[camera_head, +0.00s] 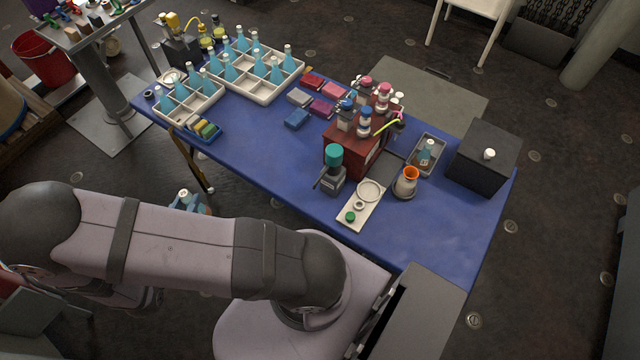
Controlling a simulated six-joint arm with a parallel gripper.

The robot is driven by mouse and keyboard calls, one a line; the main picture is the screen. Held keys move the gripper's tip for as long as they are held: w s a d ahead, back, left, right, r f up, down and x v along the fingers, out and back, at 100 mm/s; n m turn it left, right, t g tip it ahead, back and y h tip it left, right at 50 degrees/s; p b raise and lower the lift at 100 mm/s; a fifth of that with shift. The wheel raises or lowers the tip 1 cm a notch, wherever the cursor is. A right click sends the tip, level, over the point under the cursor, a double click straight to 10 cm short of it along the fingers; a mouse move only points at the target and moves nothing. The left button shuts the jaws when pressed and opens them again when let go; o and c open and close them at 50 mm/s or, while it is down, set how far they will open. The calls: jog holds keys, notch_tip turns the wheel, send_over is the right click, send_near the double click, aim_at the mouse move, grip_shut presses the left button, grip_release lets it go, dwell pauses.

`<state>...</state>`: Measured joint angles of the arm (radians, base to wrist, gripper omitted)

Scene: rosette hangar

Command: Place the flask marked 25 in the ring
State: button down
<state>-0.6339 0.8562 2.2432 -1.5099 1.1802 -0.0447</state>
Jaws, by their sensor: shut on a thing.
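My gripper (196,209) is mostly hidden behind my own arm, off the table's near left edge. It is shut on what looks like a small blue flask with a pale top (185,194); any mark on it is too small to read. A white plate (354,226) lies at the table's near edge, well to the right of my gripper. On it are a large pale ring (369,190), which looks empty, a smaller ring (358,205) and a green cap (351,217). Several blue flasks stand in a large white tray (262,96) and a smaller one (186,119).
A dark bottle with a teal cap (333,177), a red rack of bottles (352,160) and an orange-topped jar (407,182) crowd around the plate. A grey tray with one flask (437,140) and a black box (484,160) stand right. The blue tabletop (260,150) is clear at middle left.

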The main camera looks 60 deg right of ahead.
jog(key=shift+s+a+r, duration=0.3)
jog(key=shift+a+r, duration=0.1)
jog(key=shift+d+r+t, duration=0.15)
jog(key=shift+d+t, duration=0.1)
jog(key=shift+t, duration=0.05)
jog(key=s+d+m+g+h+b, duration=0.1)
jog(key=s+d+m+g+b, duration=0.15)
jog(key=d, duration=1.05)
jog(key=s+d+m+g+h+b, duration=0.1)
jog(key=s+d+m+g+b, duration=0.15)
jog(key=d, duration=1.15)
jog(key=s+d+f+m+g+b, duration=0.1)
jog(key=s+d+m+g+b, duration=0.1)
jog(key=s+d, duration=0.5)
jog(key=s+d+f+m+g+b, duration=0.1)
jog(key=s+d+m+g+b, duration=0.1)
jog(key=s+d, duration=0.6)
jog(key=s+g+b, duration=0.1)
jog(key=s+b, duration=0.1)
jog(key=s, duration=0.5)
jog(key=shift+s+g+b, duration=0.3)
jog(key=shift+s+b, duration=0.1)
notch_tip(320, 180, down, 18)
